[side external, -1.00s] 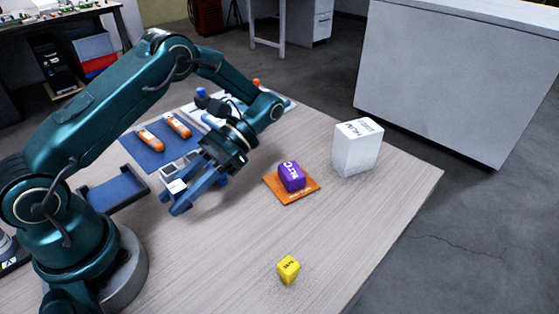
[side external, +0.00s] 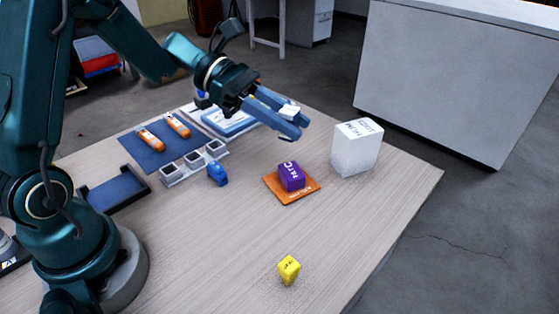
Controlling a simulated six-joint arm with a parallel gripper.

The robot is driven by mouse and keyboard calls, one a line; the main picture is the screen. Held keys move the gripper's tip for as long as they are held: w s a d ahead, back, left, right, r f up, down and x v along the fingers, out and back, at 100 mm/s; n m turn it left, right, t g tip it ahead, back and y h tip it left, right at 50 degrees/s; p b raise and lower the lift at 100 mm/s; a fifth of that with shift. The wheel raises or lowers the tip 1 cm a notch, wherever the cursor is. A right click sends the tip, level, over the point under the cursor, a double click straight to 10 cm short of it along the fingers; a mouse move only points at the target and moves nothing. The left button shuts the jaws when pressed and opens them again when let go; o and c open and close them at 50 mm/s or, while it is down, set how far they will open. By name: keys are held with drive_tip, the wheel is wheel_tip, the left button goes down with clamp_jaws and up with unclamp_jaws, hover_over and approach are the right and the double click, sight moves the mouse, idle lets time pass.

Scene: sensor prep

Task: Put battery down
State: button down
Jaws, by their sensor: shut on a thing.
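A purple block (side external: 292,176) with white lettering sits on the orange mat (side external: 281,193). A three-cup holder (side external: 178,174) stands at the left, its cups dark inside. A small blue object (side external: 217,173) stands beside the holder.
A white box (side external: 356,149) stands to the right of the orange mat. A yellow cube (side external: 288,269) lies near the front. Orange tools (side external: 150,140) rest on a blue mat (side external: 142,153), with a blue tray (side external: 113,192) nearby.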

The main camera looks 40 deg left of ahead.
drive_tip(key=shift+w+a+r+n+t, duration=0.1)
drive_tip(key=shift+w+a+n+t, duration=0.2)
drive_tip(key=shift+w+t, duration=0.15)
wheel_tip(320, 180, down, 5)
hover_over(334, 235)
wheel_tip(334, 235, down, 7)
drive_tip(key=shift+f, duration=1.9)
drive_tip(key=shift+f, duration=0.1)
drive_tip(key=c, duration=0.6)
unclamp_jaws()
